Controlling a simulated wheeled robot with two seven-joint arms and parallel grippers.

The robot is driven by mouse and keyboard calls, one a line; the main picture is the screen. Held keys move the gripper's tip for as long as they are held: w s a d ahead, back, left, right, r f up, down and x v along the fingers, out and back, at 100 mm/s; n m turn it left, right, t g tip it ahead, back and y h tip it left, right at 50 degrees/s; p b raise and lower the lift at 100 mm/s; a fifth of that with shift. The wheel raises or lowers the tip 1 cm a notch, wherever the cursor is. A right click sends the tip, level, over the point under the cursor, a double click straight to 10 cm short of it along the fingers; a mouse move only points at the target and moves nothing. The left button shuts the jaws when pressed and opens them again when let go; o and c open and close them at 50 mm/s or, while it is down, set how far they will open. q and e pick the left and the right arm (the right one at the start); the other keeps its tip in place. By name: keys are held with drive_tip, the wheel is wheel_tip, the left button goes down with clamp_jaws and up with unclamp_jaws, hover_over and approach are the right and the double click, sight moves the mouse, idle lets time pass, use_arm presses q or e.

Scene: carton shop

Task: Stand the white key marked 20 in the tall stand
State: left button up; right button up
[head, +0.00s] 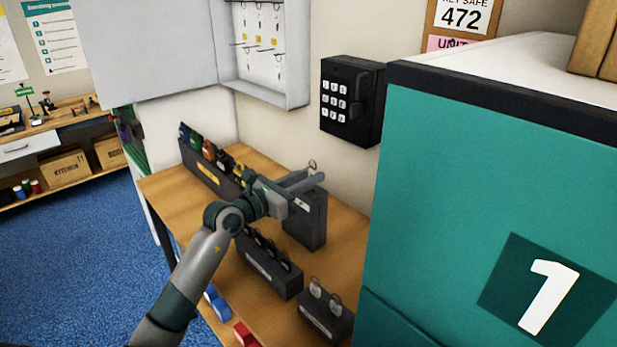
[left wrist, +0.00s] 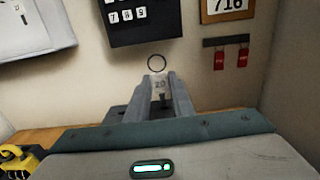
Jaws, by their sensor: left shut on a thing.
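My left gripper (head: 308,181) is shut on the white key marked 20 (left wrist: 160,86). The key is upright between the fingertips in the left wrist view, with its ring on top; the ring also shows above the fingers in the head view. The tall stand (head: 308,228) is a dark box on the wooden table, and the gripper is over its top. A dark surface, likely this stand, shows behind and below the fingers in the left wrist view. The key's lower end is hidden, so I cannot tell whether it touches the stand. My right gripper is not in view.
A long dark rack (head: 205,168) with coloured keys runs along the table's back left. Two low dark stands (head: 268,270) (head: 322,318) with keys are nearer the front. A black keypad box (head: 350,100) hangs on the wall. A large teal cabinet (head: 450,190) blocks the right.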

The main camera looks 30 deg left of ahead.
use_arm(q)
drive_tip(key=shift+f+b, duration=0.7)
drive_tip(key=shift+f, duration=0.75)
idle(2.4)
drive_tip(key=o, duration=0.9)
drive_tip(key=shift+c, duration=0.2)
drive_tip(key=shift+s, duration=0.1)
drive_tip(key=v, duration=0.7)
drive_tip(key=shift+s+a+p, duration=0.15)
drive_tip(key=shift+s+p, duration=0.15)
drive_tip(key=shift+s, duration=0.1)
idle(0.3)
